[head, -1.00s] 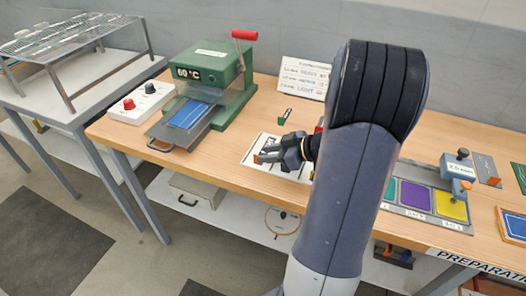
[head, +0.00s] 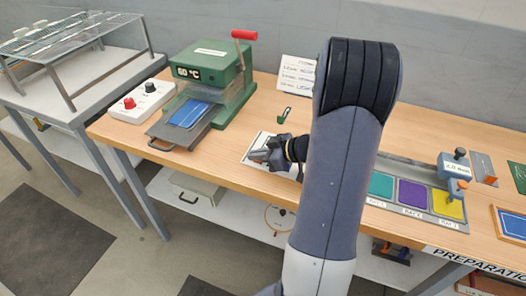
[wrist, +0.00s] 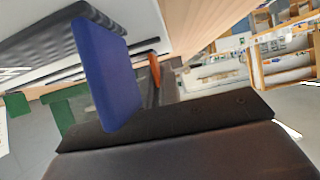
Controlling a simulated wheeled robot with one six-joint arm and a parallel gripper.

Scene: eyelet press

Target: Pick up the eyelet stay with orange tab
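My gripper (head: 262,150) is over the white printed sheet (head: 249,160) at the front edge of the bench. Its two dark fingers look spread, and I see nothing clearly held between them. In the wrist view a blue slab (wrist: 107,72) is close to the camera, and a small orange piece (wrist: 154,70) shows beyond it, apart from it. I cannot tell whether this orange piece is the stay's tab or part of my gripper. I cannot make out the eyelet stay in the head view; my arm hides part of the sheet.
A green press (head: 222,75) with a red handle and a control box (head: 140,101) stand at the left. Teal, purple and yellow pads (head: 411,194) and a blue-grey tool (head: 455,168) are at the right.

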